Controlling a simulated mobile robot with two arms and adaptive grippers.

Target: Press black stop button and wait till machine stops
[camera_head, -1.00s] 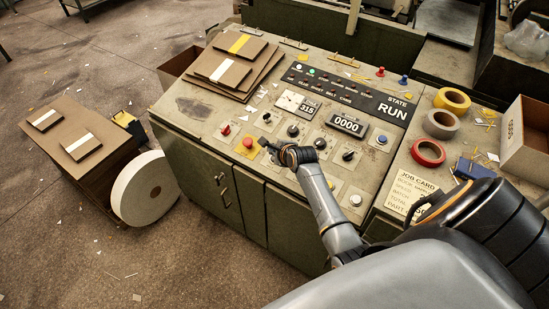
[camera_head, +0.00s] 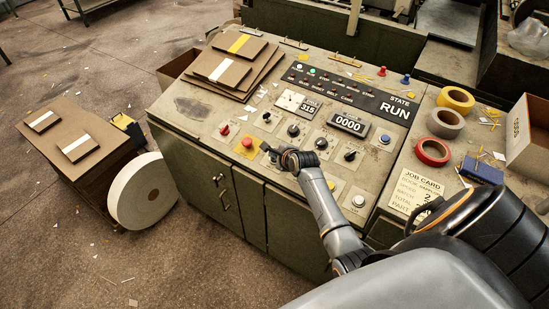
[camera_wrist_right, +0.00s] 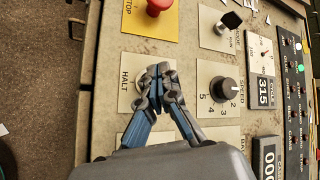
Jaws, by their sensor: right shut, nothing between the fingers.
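My right gripper (camera_head: 267,149) is shut and empty, its fingertips low over the sloped control panel (camera_head: 200,108). In the right wrist view the closed fingertips (camera_wrist_right: 158,74) are over a plate marked HALT (camera_wrist_right: 128,60). They cover most of the button there, with part of a pale ring showing; I cannot tell its cap colour or whether they touch it. A red mushroom button (camera_wrist_right: 157,6) on a yellow plate is beside it; it also shows in the head view (camera_head: 247,143). The state display (camera_head: 396,111) reads RUN. My left gripper is not in view.
A black knob (camera_wrist_right: 224,89) with a number scale is close to the fingers. The counter (camera_head: 349,124) reads 0000. Greyboard sheets (camera_head: 222,68) lie on the panel's left end. Tape rolls (camera_head: 446,123) and a job card (camera_head: 415,191) lie at the right.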

